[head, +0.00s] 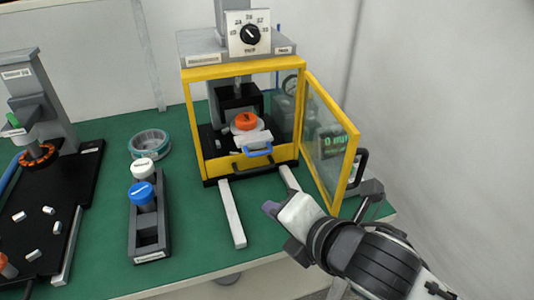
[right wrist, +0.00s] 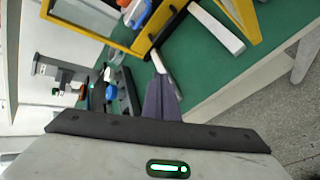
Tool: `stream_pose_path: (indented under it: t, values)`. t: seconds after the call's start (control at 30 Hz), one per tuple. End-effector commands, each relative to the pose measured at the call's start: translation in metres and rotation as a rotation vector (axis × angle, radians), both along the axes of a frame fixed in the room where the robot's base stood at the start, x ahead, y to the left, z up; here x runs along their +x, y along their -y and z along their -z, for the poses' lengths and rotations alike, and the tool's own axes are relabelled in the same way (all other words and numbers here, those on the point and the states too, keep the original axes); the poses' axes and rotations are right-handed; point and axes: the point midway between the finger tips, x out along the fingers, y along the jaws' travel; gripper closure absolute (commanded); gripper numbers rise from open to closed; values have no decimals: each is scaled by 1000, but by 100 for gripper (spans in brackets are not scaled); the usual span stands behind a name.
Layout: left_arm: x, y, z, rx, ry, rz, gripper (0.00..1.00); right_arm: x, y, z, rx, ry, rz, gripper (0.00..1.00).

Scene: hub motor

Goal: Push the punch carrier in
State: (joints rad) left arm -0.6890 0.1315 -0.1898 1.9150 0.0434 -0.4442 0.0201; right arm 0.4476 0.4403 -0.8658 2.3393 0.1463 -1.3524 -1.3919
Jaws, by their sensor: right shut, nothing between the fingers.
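The punch carrier (head: 252,140), a pale block with a blue handle (head: 259,152) at its front, sits in the opening of the yellow-framed press (head: 203,148). An orange round part (head: 244,121) rests on a white disc behind it. Two white rails (head: 232,214) run forward from the press. My right gripper (head: 271,208) is shut and empty, in front of the press and near the right rail (head: 290,179), apart from the carrier. Its closed fingers show in the right wrist view (right wrist: 162,98). My left gripper is not in view.
The press's glazed door (head: 330,145) stands open to the right. A dark rack (head: 150,237) with a white-capped and a blue-capped cylinder stands left. A tape-like ring (head: 149,144) lies behind it. A black fixture board (head: 50,200) is at far left. Green table (head: 190,260) is clear in front.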

Motion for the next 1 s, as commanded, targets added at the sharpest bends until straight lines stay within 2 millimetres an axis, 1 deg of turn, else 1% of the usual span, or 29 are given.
stream_pose_path:
  t: [0.03,0.13,0.2,0.3,0.4,0.53,0.67,1.0]
  values:
    - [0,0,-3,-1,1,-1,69,4,1,-21,-147,106,-87,100]
    - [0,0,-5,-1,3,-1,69,5,7,-43,-417,258,-224,100]
    - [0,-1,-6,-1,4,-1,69,7,13,-55,-573,336,-294,100]
    - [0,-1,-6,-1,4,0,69,9,21,-66,-737,410,-360,100]
    - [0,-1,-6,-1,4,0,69,10,26,-71,-829,446,-395,100]
    - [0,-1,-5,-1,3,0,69,16,26,-69,-866,457,-409,100]
    - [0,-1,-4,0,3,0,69,32,20,-59,-865,455,-408,100]
    - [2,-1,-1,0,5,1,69,92,-2,-24,-860,456,-407,100]
